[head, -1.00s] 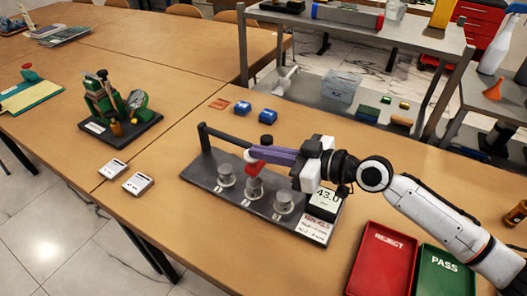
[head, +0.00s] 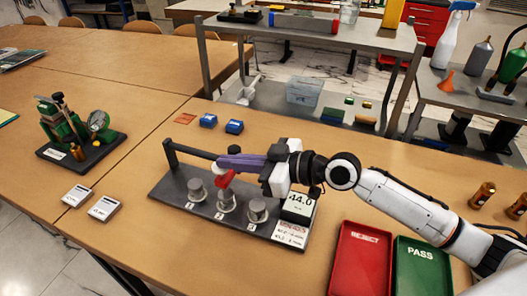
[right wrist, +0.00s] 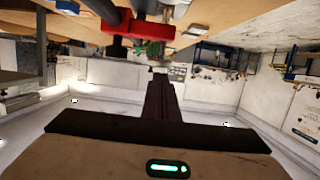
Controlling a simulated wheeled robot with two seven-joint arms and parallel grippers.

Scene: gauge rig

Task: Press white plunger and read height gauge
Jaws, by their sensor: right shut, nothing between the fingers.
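The gauge rig has a dark base (head: 178,207) with several metal cylinders, the middle one (head: 227,202) under a red part (head: 226,179). A black bar (head: 190,151) runs from a post at the left toward the red part. The gauge display (head: 298,205) reads 44.0. My right gripper (head: 222,162), with purplish fingers, is shut and empty just above the red part; contact cannot be told. A small pale spot beside the red part may be the white plunger, mostly hidden. The right wrist view shows the shut dark fingers (right wrist: 160,95) and a red part (right wrist: 138,30) beyond. My left gripper is out of view.
A red REJECT tray (head: 362,280) and a green PASS tray (head: 420,280) stand at the front right. Blue blocks (head: 234,127) lie behind the rig. A grey shelf (head: 300,39) stands behind.

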